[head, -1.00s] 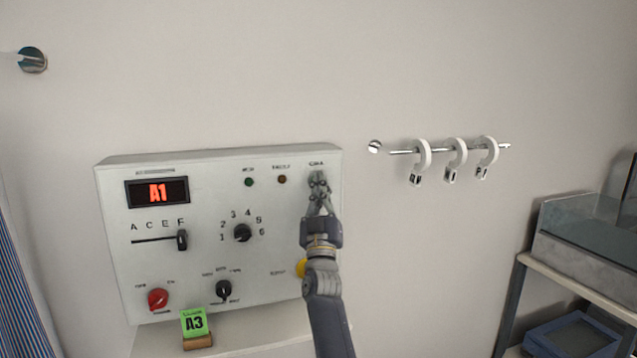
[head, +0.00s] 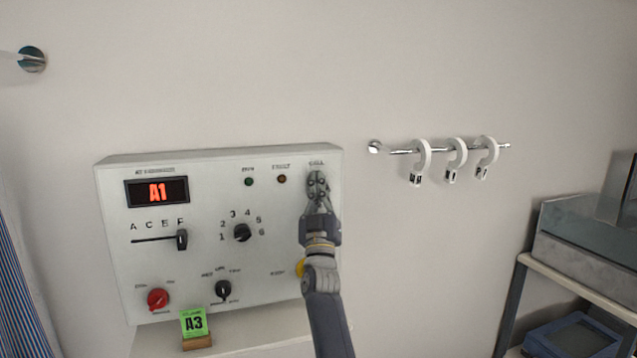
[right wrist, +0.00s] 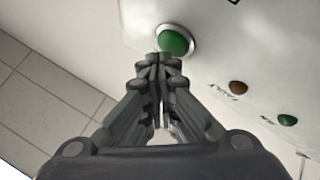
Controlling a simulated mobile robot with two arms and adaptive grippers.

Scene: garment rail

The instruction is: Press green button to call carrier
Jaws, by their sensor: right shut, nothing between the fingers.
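The green call button (right wrist: 174,40) shows in the right wrist view as a green dome in a pale ring on the control panel (head: 210,270). In the head view the button is hidden behind my right gripper (head: 317,180), under the CALL label. My right gripper also shows in the right wrist view (right wrist: 160,62); it is shut and empty, its tips at the lower edge of the button. I cannot tell whether they touch it. My left gripper is not in view.
A slider (head: 182,240), a numbered dial (head: 242,232), a red knob (head: 158,299) and a black knob (head: 223,290) sit on the panel. A green A3 card (head: 194,322) stands below. A rail with white hooks (head: 457,153) is to the right.

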